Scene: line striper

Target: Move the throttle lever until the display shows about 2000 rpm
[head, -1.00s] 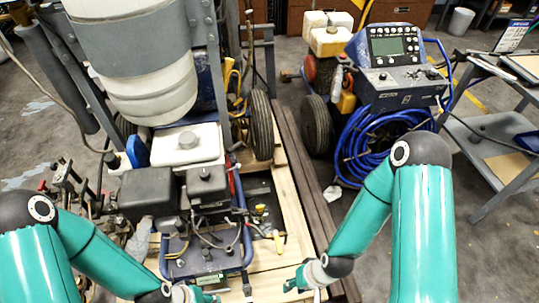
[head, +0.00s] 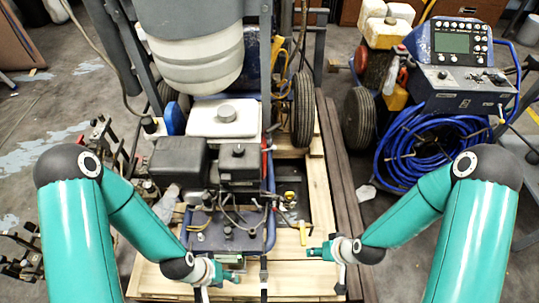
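The line striper's engine, with a white tank (head: 225,118) and black housings (head: 178,160), stands on pallet boards in the middle of the head view. A grey screen (head: 453,43) is on the blue control box at the upper right; its reading is too small to make out. I cannot pick out the throttle lever for certain. My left gripper (head: 219,284) is in front of the engine, low in the picture, with its fingers apart and nothing visible between them. My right gripper (head: 327,269) is to the right of the engine front, above the boards, also with fingers apart and empty.
Coiled blue hose (head: 425,150) hangs below the control box, near a wheel (head: 358,118). A yellow-handled tool (head: 303,232) lies on the boards close to my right gripper. A metal manifold with valves (head: 110,145) stands left of the engine. Wooden boards (head: 322,205) run along the right.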

